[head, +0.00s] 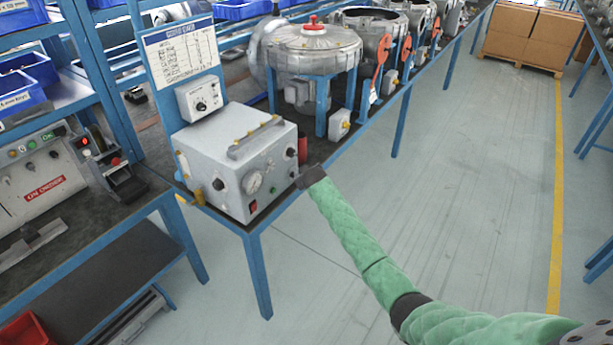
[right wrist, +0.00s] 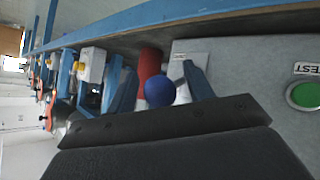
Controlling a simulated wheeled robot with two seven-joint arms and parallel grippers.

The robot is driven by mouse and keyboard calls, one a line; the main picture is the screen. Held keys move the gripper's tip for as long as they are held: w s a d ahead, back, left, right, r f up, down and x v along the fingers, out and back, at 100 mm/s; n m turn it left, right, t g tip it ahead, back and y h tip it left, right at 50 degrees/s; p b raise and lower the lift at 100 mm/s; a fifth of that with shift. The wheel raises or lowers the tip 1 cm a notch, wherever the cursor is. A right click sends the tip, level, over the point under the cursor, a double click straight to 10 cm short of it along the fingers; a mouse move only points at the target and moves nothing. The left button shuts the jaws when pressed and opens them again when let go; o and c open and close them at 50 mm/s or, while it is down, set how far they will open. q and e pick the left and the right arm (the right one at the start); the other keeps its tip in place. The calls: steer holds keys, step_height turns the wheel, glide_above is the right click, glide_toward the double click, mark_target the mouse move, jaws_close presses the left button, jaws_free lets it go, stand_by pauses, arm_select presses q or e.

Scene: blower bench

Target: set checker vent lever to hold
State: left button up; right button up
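The checker is a grey box (head: 235,160) on the bench end, with a pressure gauge (head: 251,183) on its front. My right gripper (head: 310,178) is at the box's right front corner. In the right wrist view a blue ball knob (right wrist: 160,92), seemingly the vent lever's, sits between the spread fingers of my right gripper (right wrist: 162,88). The fingers look open, with gaps beside the knob; contact cannot be told. A red cylinder (right wrist: 150,62) stands just behind the knob; red also shows in the head view (head: 302,150). The lever's setting is not readable. My left gripper is out of view.
A green button (right wrist: 303,95) under a TEST label is on the box face, close to the gripper. A sign board (head: 182,52) and small dial box (head: 200,98) stand behind the checker. Blower housings (head: 312,48) line the bench. The floor (head: 460,170) to the right is clear.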

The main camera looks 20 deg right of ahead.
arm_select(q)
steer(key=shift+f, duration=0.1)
arm_select(e)
steer(key=shift+r, duration=0.25)
steer(key=shift+s, duration=0.25)
arm_select(q)
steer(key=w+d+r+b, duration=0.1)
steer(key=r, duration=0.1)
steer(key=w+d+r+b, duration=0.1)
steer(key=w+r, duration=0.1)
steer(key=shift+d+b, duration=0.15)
steer(key=shift+b, duration=0.2)
arm_select(e)
steer(key=v, duration=0.7)
